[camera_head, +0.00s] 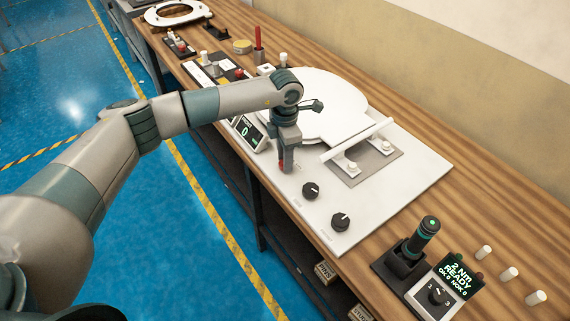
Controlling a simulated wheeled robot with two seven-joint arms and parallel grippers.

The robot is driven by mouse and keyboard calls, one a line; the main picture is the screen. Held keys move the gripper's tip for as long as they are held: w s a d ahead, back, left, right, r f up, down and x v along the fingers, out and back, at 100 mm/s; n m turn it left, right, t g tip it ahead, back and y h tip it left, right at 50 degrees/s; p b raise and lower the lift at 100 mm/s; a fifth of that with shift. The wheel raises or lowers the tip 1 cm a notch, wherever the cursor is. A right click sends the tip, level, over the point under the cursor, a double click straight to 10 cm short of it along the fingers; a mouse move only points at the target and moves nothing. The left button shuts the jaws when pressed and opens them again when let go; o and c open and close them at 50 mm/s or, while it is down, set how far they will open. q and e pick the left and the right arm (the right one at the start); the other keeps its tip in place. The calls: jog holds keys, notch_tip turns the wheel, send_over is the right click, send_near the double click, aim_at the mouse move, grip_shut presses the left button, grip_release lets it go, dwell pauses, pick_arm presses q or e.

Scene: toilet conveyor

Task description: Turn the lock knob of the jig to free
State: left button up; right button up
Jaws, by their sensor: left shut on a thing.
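The jig is a white board (400,195) on the wooden bench with a round white toilet lid (335,95) lying on it. My left gripper (286,168) points down at the jig's near edge, left of two black knobs. Its jaws are shut on a small part there, apparently the lock knob, mostly hidden by the jaws; a bit of red (281,164) shows beside them. The first black knob (310,190) and the second black knob (340,222) stand free on the board. Labels near them are too small to read. My right gripper is out of view.
A grey hinge plate with a white bar (358,140) lies right of the lid. A small display (247,132) stands left of my gripper. A black screwdriver in its stand (408,250) and a "READY" display (460,277) are at the lower right. Blue floor lies in front.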

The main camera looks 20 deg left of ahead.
pick_arm(q)
jog(key=n+b, duration=0.4)
jog(key=n, duration=0.1)
jog(key=shift+f+n, duration=0.1)
jog(key=shift+n, duration=0.2)
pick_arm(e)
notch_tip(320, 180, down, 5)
pick_arm(q)
jog(key=n+b, duration=0.1)
jog(key=n, duration=0.1)
jog(key=n+b, duration=0.1)
jog(key=n, duration=0.1)
jog(key=shift+w+r, duration=0.1)
jog(key=shift+r, duration=0.1)
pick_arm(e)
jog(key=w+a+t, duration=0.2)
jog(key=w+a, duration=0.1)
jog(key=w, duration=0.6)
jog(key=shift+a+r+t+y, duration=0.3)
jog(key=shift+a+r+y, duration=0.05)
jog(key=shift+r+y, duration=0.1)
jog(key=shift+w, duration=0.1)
pick_arm(q)
jog(key=o, duration=1)
jog(key=shift+o, duration=0.2)
jog(key=shift+r, duration=0.1)
